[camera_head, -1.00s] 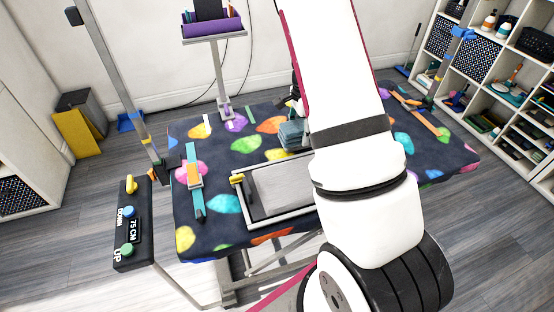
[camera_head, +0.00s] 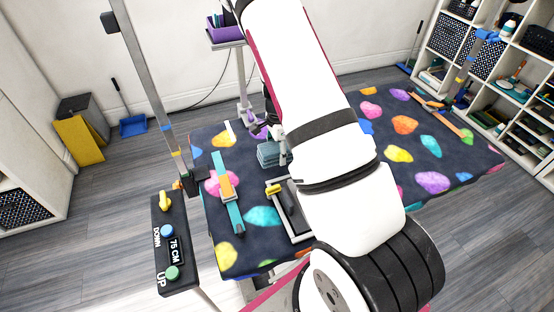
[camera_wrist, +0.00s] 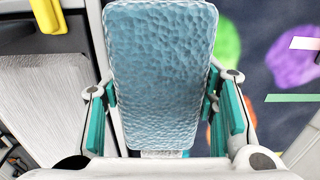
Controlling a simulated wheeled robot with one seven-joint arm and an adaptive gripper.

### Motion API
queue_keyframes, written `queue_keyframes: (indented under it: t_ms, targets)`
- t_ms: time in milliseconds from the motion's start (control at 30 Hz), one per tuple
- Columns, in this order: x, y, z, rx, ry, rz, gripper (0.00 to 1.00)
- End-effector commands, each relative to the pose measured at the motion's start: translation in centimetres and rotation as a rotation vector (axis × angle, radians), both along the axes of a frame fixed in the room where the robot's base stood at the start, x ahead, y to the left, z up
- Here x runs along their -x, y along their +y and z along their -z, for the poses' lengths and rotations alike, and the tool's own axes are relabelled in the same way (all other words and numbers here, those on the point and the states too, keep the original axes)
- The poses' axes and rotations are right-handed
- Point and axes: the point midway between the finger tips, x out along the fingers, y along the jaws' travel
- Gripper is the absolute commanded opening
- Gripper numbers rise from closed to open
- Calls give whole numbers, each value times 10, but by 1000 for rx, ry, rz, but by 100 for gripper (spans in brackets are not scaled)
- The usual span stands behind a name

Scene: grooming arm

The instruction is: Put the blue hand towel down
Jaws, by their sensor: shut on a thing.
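The blue hand towel (camera_head: 268,155) is a folded grey-blue pad over the spotted grooming table (camera_head: 262,215), just behind the yellow-ended clamp of the grey tray. In the wrist view the towel (camera_wrist: 160,75) fills the middle, upright in the picture, between the teal-padded fingers. My gripper (camera_wrist: 162,105) is shut on its two sides. In the head view my arm covers most of the gripper. I cannot tell whether the towel's underside touches the table top.
The tray (camera_wrist: 45,110) with its yellow clamp (camera_head: 273,189) lies close beside the towel. A teal and orange strap (camera_head: 228,190) lies to its left. A post (camera_head: 150,90) rises at the table's left edge, above a control box (camera_head: 174,245).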

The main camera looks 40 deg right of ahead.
Motion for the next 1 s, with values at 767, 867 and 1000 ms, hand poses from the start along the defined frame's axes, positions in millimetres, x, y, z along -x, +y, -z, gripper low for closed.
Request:
queue_keyframes:
  t_ms: [767,867,1000]
  targets:
    - [0,0,45,0,0,0,27]
    - [0,0,44,0,0,0,73]
    - [0,0,44,0,0,0,73]
